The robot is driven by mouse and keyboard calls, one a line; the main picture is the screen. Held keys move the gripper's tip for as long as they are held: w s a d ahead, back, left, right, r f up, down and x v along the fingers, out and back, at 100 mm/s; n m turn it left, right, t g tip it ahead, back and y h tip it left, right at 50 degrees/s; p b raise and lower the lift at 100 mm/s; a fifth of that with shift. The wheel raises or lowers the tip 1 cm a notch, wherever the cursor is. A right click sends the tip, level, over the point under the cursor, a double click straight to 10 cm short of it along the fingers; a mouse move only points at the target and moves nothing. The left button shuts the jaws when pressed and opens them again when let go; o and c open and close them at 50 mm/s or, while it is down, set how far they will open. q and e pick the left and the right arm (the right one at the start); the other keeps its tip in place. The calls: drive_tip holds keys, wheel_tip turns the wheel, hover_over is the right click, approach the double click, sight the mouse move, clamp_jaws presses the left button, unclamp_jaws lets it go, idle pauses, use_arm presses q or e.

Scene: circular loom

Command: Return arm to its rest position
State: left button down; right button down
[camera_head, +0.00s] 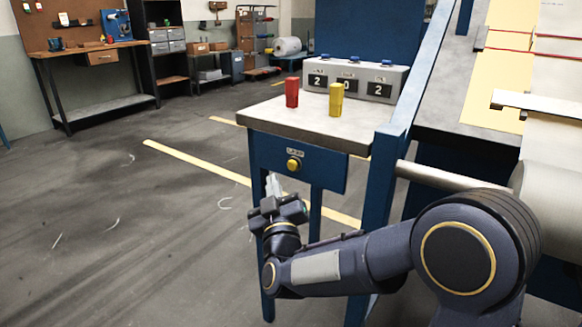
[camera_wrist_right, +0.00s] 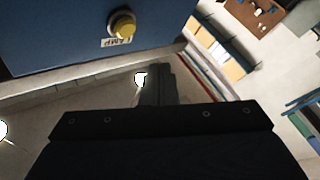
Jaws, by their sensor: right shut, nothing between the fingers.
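My right gripper (camera_head: 273,185) is in front of the small blue-legged table, just below and left of the yellow lamp button (camera_head: 293,165) on its blue front panel (camera_head: 325,171). Its fingers point up and away and are shut with nothing between them. In the right wrist view the shut fingers (camera_wrist_right: 158,84) show, with the yellow button (camera_wrist_right: 122,25) and its label above them to the left, apart from the fingers. My right arm reaches in from the lower right. My left gripper is not in view.
A red block (camera_head: 292,92) and a yellow block (camera_head: 336,99) stand on the tabletop (camera_head: 270,111), before a grey counter box (camera_head: 398,77). The blue loom frame (camera_head: 395,150) and rollers are close on the right. Open floor (camera_head: 130,220) lies left; a workbench (camera_head: 95,48) stands far left.

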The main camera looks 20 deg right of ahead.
drive_tip(key=s+d+f+m+g+y, duration=0.2)
drive_tip(key=s+f+g, duration=0.3)
drive_tip(key=s, duration=0.6)
drive_tip(key=s+d+f+m+g+y, duration=0.1)
drive_tip(key=s+f+m+g+y, duration=0.3)
drive_tip(key=s, duration=0.7)
drive_tip(key=s+d+f+g+y, duration=0.1)
drive_tip(key=s+d+f+g, duration=0.1)
drive_tip(key=s+f+g, duration=0.65)
wheel_tip(320, 180, up, 37)
drive_tip(key=s+t+p, duration=0.2)
drive_tip(key=p, duration=3.2)
drive_tip(key=shift+s+n, duration=0.3)
drive_tip(key=shift+f, duration=0.1)
drive_tip(key=shift+d, duration=0.1)
